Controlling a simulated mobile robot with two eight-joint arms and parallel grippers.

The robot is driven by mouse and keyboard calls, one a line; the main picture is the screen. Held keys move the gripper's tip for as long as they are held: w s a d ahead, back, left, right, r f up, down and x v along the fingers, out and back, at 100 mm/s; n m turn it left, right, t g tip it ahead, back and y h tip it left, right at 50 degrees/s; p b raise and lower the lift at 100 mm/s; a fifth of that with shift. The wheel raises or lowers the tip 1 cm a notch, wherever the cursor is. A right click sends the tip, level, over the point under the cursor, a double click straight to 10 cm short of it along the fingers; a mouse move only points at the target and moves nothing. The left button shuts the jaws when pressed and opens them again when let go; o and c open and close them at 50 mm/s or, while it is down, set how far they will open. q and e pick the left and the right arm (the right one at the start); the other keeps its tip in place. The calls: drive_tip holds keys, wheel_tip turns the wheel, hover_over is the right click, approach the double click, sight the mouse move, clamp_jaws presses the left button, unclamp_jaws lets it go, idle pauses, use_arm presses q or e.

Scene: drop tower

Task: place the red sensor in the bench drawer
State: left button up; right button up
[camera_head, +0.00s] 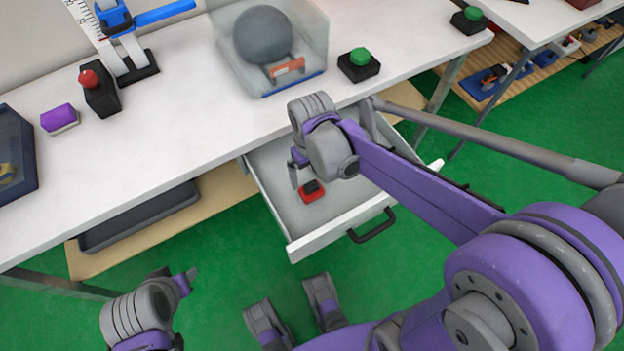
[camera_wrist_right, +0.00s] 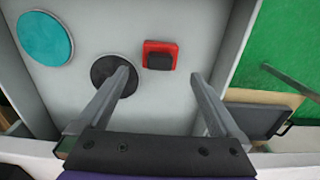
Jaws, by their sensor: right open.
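The red sensor (camera_head: 312,191), a small red block with a black top, lies on the floor of the pulled-out bench drawer (camera_head: 268,211). The right wrist view shows the red sensor (camera_wrist_right: 161,55) just beyond and between the fingertips. My right gripper (camera_head: 298,170) is over the drawer; in the wrist view its two fingers (camera_wrist_right: 160,74) are spread and empty, apart from the sensor. My left gripper (camera_head: 184,281) is at the lower left, away from the drawer; its fingers are too hidden to tell their state.
The wrist view shows a teal disc (camera_wrist_right: 45,38) and a dark disc (camera_wrist_right: 114,75) in the drawer. The white bench (camera_head: 190,115) holds a clear bin (camera_head: 290,84) with a grey ball, a green button (camera_head: 359,60) and a red-topped switch (camera_head: 98,92). A dark tray (camera_head: 140,217) sits below.

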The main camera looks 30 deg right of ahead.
sight(311, 185)
drive_tip(key=s+r+m+t, duration=0.1)
drive_tip(key=s+t, duration=0.3)
drive_tip(key=s, duration=0.7)
drive_tip(key=shift+d+r+t+p, duration=0.15)
drive_tip(key=shift+r+t+p, duration=0.25)
drive_tip(key=shift+r, duration=0.5)
drive_tip(key=shift+s, duration=0.1)
idle(0.3)
